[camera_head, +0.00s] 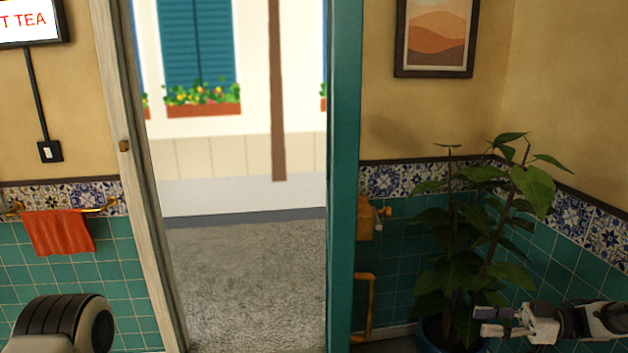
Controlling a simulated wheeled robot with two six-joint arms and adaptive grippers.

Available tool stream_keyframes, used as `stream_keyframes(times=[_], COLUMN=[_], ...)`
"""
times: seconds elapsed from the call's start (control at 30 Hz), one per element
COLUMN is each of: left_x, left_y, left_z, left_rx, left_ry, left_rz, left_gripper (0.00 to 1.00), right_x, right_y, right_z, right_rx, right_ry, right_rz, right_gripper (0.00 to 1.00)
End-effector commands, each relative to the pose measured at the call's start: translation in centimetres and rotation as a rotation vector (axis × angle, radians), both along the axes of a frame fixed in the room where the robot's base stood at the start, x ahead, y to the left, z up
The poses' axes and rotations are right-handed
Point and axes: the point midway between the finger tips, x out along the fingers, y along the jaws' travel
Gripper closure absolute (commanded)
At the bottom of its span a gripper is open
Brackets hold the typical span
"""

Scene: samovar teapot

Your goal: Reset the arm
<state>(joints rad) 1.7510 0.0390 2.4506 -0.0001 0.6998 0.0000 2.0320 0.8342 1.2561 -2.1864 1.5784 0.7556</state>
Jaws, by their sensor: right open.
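My right gripper (482,321) is at the lower right, coming in from the right edge. Its fingers point left and stand apart, with nothing between them. It shows in front of the lower leaves of a potted plant; I cannot tell whether it touches them. A rounded dark and grey part of my own body shows at the lower left. My left gripper does not show. No teapot or samovar is in view.
An open doorway (245,270) leads outside. Its teal door (343,200) has brass handles. The potted plant (480,230) fills the right corner. An orange towel (58,233) hangs on the left tiled wall. A framed picture (436,38) hangs above.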

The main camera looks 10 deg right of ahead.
Motion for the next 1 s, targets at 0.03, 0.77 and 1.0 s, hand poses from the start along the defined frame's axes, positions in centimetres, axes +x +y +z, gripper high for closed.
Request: stream_keyframes(times=[0.03,0.77,1.0], left_x=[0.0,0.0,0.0], left_y=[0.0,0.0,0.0], left_z=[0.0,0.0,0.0], left_rx=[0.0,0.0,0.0], left_ry=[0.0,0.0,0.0], left_rz=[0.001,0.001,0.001], left_gripper=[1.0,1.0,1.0], right_x=[0.0,-10.2,-26.7], right_y=[1.3,27.3,19.6], right_z=[-0.5,-23.7,-28.4], right_rx=[-0.002,-0.169,-0.761], right_ry=[0.02,0.904,1.248], right_rz=[0.027,-0.604,-0.982], right_gripper=[0.59,0.59,0.59])
